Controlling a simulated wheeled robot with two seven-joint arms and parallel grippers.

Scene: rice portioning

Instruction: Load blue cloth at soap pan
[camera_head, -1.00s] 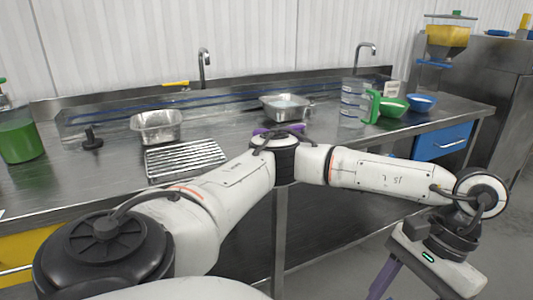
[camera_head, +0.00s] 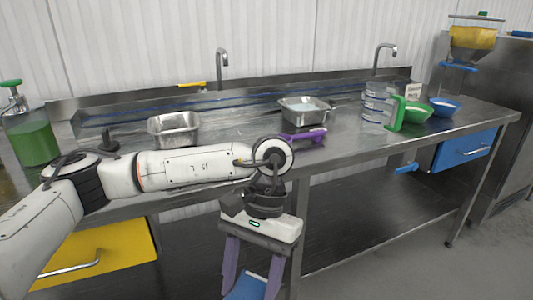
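My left arm comes in from the left. Its gripper (camera_head: 250,280) points down in front of the counter, below the counter top. Its purple fingers stand apart with the blue cloth (camera_head: 247,289) between them, and the fingertips are cut off by the bottom edge. The soap pan, a metal pan (camera_head: 303,118) with pale liquid in it, stands on the counter behind and to the right of the gripper. My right gripper is not in view.
A second metal pan (camera_head: 173,132), seemingly empty, stands left of the soap pan. A purple-handled tool (camera_head: 303,136) lies in front of the soap pan. A green soap bottle (camera_head: 33,142) stands left.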

